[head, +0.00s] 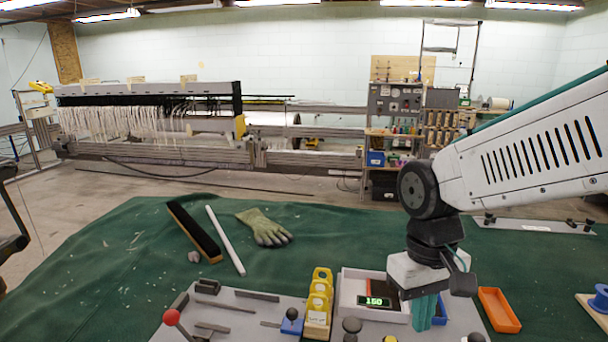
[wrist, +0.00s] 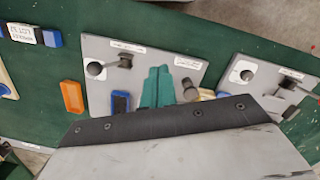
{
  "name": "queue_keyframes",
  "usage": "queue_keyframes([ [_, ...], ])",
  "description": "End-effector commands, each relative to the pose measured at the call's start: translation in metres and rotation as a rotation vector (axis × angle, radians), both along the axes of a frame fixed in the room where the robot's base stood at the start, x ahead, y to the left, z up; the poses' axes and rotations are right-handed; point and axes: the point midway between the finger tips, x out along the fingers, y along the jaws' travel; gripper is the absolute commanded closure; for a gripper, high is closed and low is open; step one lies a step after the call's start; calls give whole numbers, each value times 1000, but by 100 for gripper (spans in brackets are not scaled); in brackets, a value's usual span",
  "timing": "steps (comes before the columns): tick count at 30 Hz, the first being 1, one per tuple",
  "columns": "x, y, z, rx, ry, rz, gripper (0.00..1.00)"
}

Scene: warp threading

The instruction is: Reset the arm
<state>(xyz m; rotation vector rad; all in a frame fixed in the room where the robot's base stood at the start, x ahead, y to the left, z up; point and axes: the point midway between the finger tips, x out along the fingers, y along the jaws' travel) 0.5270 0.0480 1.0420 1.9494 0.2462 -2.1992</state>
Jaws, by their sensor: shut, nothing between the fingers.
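My gripper (head: 424,314) hangs at the right of the head view, pointing down over the grey board (head: 250,325) on the green-covered table. Its teal fingers are closed together with nothing between them. They stand in front of the right part of a white tray (head: 348,290) with a green-lit display (head: 375,301). In the wrist view the closed fingers (wrist: 158,88) lie over a grey panel (wrist: 95,50), between a blue-framed dark piece (wrist: 120,103) and a dark knob (wrist: 190,90). Whether the fingertips touch anything is unclear.
An orange tray (head: 498,310) lies right of my gripper. Yellow pieces (head: 320,290), a red-knobbed lever (head: 172,317) and a blue-based knob (head: 291,320) are on the left. A glove (head: 264,228), a brush (head: 194,230) and a white rod (head: 225,240) lie farther back. Much green cloth is bare.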

Motion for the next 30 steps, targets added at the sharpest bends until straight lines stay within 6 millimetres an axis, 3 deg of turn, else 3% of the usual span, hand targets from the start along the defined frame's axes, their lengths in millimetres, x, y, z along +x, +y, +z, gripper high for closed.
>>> queue_keyframes([
  [6,-63,-46,32,14,-68,-111,100],
  [12,-99,-70,46,25,-160,-200,100],
  [19,-107,-79,57,31,-236,-252,100],
  [30,-107,-79,58,30,-234,-256,100],
])
